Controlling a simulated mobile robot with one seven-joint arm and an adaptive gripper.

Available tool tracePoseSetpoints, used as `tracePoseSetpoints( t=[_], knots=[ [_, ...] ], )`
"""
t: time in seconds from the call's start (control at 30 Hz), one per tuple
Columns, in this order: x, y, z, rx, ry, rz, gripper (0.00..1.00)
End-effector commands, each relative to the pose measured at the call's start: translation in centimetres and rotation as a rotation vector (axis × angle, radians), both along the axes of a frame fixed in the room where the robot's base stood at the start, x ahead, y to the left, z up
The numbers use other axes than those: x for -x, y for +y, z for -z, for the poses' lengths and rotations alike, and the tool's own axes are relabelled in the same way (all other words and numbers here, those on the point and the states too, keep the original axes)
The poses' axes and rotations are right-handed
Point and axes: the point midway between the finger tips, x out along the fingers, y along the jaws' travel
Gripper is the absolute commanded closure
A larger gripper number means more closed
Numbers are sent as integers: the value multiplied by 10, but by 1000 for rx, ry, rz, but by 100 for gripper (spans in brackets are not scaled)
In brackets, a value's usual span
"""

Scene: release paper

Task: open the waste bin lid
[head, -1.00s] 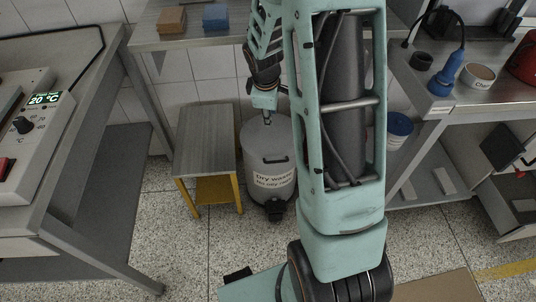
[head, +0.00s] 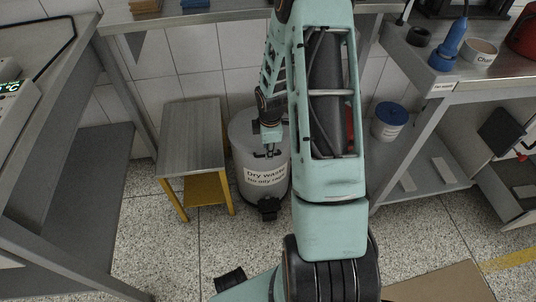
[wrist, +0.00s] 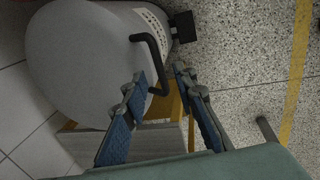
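The grey cylindrical waste bin (head: 262,187), labelled "Dry waste", stands on the floor against the tiled wall. Its lid (head: 241,128) looks shut. The wrist view shows the lid (wrist: 80,65) from above, with a dark bent handle (wrist: 152,58) on it. My gripper (head: 268,154) is over the front part of the lid. In the wrist view my gripper (wrist: 159,80) is open, with one end of the handle between its fingertips. I cannot tell whether a finger touches the handle. A black pedal (head: 268,207) sits at the bin's foot.
A small metal-topped table (head: 190,140) with yellow legs stands close left of the bin. A blue-lidded container (head: 389,120) is to the right. Workbenches stand at left, back and right. Speckled floor (head: 180,250) in front is clear.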

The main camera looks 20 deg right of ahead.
Motion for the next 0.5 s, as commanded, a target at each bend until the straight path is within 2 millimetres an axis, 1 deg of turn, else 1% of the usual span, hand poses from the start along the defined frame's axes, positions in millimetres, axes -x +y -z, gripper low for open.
tracePoseSetpoints(
  t=[0.03, 0.2, 0.5],
  knots=[
    [-2, -1, 10, 0, 0, 1, 74],
    [-4, -2, 23, 0, 0, 1, 74],
    [-5, -2, 24, 1, -1, 1, 74]
  ],
)
